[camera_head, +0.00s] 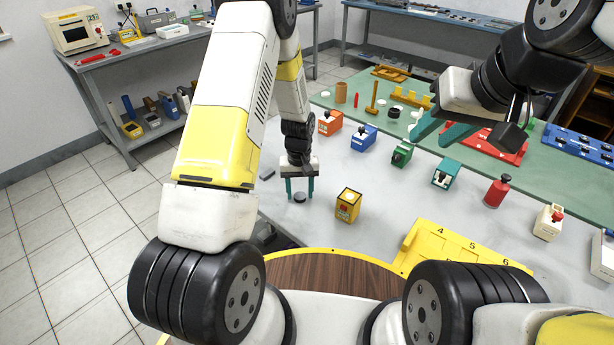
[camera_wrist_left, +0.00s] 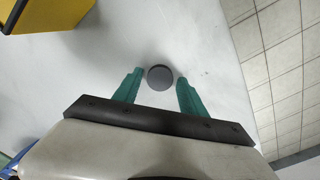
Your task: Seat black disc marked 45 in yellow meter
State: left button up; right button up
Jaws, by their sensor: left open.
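A dark round disc (camera_head: 299,197) lies flat on the grey table; no number on it is legible. In the left wrist view the disc (camera_wrist_left: 160,78) sits between the green fingertips, with a gap to each. My left gripper (camera_head: 300,190) is open and points down around the disc. The yellow meter (camera_head: 347,206) stands upright to the right of the disc. Part of a yellow box, likely the meter (camera_wrist_left: 45,14), shows at the top left of the left wrist view. My right gripper (camera_head: 432,136) is raised over the table at the right, with its teal fingers apart and empty.
Small boxes stand behind and to the right: orange (camera_head: 330,123), blue (camera_head: 363,138), green (camera_head: 401,154) and teal (camera_head: 446,174). A red cylinder (camera_head: 496,191) is further right. A dark flat piece (camera_head: 267,173) lies near the table's left edge. A numbered yellow tray (camera_head: 460,252) lies in front.

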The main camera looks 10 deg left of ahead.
aim_at(300, 196)
pick_arm(q)
grip_shut()
jog(key=shift+r, duration=2.55)
